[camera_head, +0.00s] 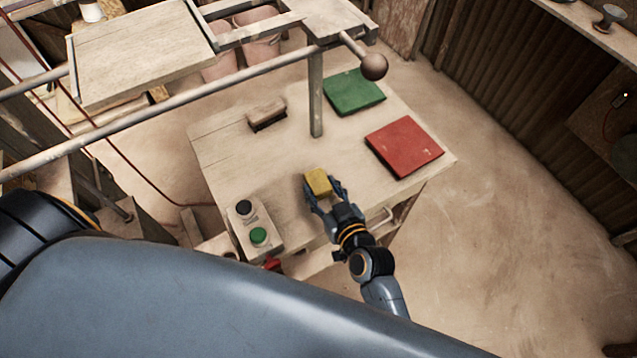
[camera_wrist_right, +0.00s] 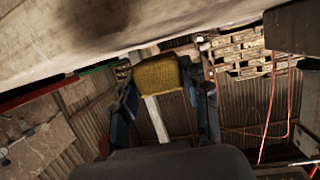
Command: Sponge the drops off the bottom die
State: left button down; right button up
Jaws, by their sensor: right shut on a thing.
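A yellow sponge (camera_head: 317,182) is held between the fingers of my right gripper (camera_head: 326,193) above the front part of the wooden table. In the right wrist view the same sponge (camera_wrist_right: 158,72) sits between the two dark fingers of the gripper (camera_wrist_right: 160,90). A pale surface with a dark smudge spans the top of that view; I cannot tell whether it is a die. I cannot make out drops in either view. My left gripper is not in view.
On the table (camera_head: 215,165) lie a green square pad (camera_head: 353,92), a red square pad (camera_head: 404,147), a wooden brush (camera_head: 266,113) and a button box (camera_head: 256,222) with black and green buttons. A post (camera_head: 316,95) and a ball-ended lever (camera_head: 373,66) stand at the back.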

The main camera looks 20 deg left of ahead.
aim_at(323, 189)
jog(key=shift+r+p, duration=1.85)
jog(key=shift+r, duration=0.3)
